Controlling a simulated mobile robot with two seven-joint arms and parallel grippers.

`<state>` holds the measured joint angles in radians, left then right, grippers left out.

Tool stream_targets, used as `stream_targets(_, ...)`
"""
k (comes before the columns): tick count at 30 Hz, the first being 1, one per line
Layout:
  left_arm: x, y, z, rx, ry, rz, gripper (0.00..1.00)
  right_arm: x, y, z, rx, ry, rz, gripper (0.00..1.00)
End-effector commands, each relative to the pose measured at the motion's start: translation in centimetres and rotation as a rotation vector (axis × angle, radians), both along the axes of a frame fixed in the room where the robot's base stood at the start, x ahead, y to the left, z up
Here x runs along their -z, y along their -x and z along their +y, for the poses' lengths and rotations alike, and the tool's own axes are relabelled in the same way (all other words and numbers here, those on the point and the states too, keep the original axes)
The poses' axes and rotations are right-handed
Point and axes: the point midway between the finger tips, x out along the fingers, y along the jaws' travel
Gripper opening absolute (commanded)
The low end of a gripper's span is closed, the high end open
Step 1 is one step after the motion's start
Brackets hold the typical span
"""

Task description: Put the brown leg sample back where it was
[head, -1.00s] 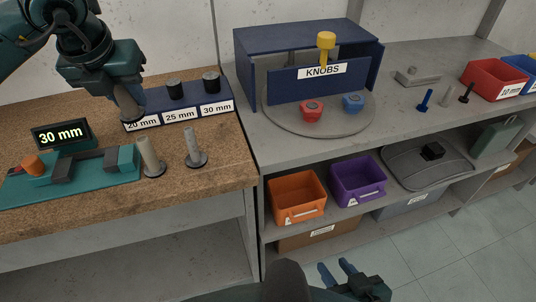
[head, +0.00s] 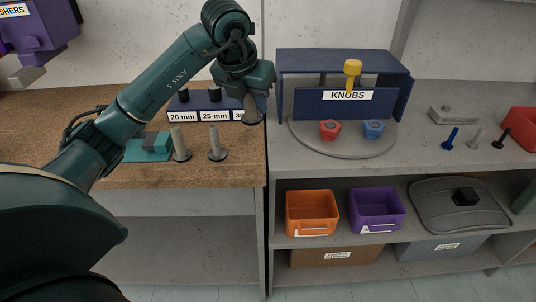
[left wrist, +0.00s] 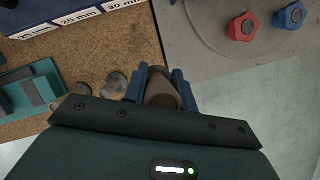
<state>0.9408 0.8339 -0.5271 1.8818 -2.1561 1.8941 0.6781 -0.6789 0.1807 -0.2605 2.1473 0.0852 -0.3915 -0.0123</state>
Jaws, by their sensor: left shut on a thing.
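My left gripper (left wrist: 162,82) is shut on a leg sample (left wrist: 161,97), which looks brown in the left wrist view. In the head view this leg sample (head: 253,117) hangs with its dark round foot low, in front of the right end of the size rack. Two other leg samples stand upright on the cork bench top: a beige one (head: 180,146) and a greyer one (head: 216,144). The navy rack (head: 199,103) carries 20 mm and 25 mm labels; the 30 mm label is partly hidden by my gripper. My right gripper is out of view.
A teal measuring fixture (head: 148,148) is partly behind my left arm. Right of the bench, a grey counter holds the KNOBS box (head: 345,104), a red knob (head: 329,130) and a blue knob (head: 373,129). Orange (head: 311,215) and purple (head: 377,211) bins sit below.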

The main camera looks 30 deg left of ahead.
Motion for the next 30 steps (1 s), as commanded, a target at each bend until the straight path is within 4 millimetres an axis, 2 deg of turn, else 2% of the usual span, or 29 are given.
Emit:
stream_targets(6,4.1,0.1,0.1,0.0,0.0,0.006,0.0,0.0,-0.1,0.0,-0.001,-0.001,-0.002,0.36)
stream_targets(9,5.4,0.1,0.1,0.0,0.0,0.003,0.0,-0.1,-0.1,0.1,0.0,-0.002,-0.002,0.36)
stream_targets(14,6.5,0.0,0.0,0.0,0.0,0.001,0.0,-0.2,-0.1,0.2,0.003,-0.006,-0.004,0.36)
stream_targets(21,9.6,0.1,0.0,0.0,0.0,0.003,0.0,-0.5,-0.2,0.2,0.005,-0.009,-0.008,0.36)
stream_targets(30,9.9,0.0,0.0,0.0,0.0,0.0,0.0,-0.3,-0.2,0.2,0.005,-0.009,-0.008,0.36)
